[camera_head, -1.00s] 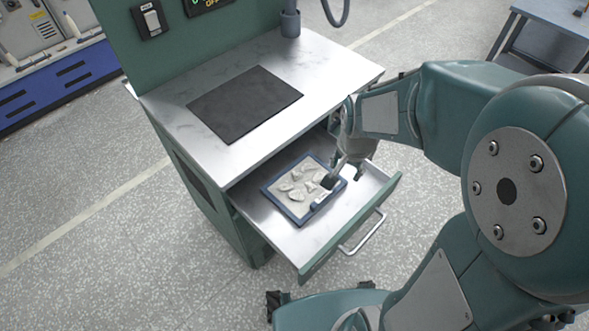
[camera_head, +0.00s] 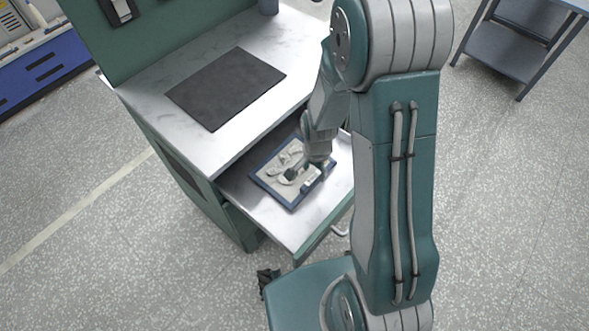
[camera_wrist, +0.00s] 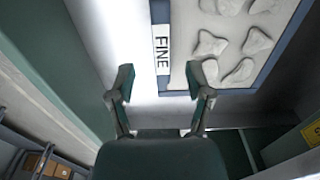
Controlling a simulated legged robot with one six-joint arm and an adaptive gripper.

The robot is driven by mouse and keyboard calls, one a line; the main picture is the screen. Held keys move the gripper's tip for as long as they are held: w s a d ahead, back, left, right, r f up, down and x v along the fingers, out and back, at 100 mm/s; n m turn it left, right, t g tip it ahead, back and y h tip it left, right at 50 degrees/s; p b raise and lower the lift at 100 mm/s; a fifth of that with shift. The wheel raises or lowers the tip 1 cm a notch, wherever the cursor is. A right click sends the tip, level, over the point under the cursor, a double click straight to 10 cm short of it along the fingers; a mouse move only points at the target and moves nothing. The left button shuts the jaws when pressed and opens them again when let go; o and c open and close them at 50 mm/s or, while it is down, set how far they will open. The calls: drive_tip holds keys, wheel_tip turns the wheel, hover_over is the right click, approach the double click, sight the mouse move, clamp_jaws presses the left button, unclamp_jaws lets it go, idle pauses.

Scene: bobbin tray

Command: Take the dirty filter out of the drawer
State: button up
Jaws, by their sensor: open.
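The dirty filter (camera_head: 276,163) lies flat in the pulled-out drawer (camera_head: 243,196). It has a blue frame and a pale face with several grey lumps. In the wrist view the filter (camera_wrist: 240,48) fills the upper right, with a white label reading FINE (camera_wrist: 162,52) along its frame. My gripper (camera_head: 304,178) is over the filter's right part and hides some of it. In the wrist view my gripper (camera_wrist: 160,82) is open, its two fingers apart near the labelled edge with nothing between them. Whether a finger touches the frame I cannot tell.
The green cabinet has a pale worktop (camera_head: 235,130) with a dark mat (camera_head: 226,88) just above the drawer, close to my arm. The drawer's handle (camera_head: 341,231) is partly hidden by my arm. A dark side table (camera_head: 505,50) stands at the back right. Open floor lies around.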

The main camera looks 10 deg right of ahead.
sight(315, 176)
drive_tip(key=f, duration=0.5)
drive_tip(key=shift+w+d, duration=0.25)
drive_tip(key=shift+w, duration=0.15)
clamp_jaws()
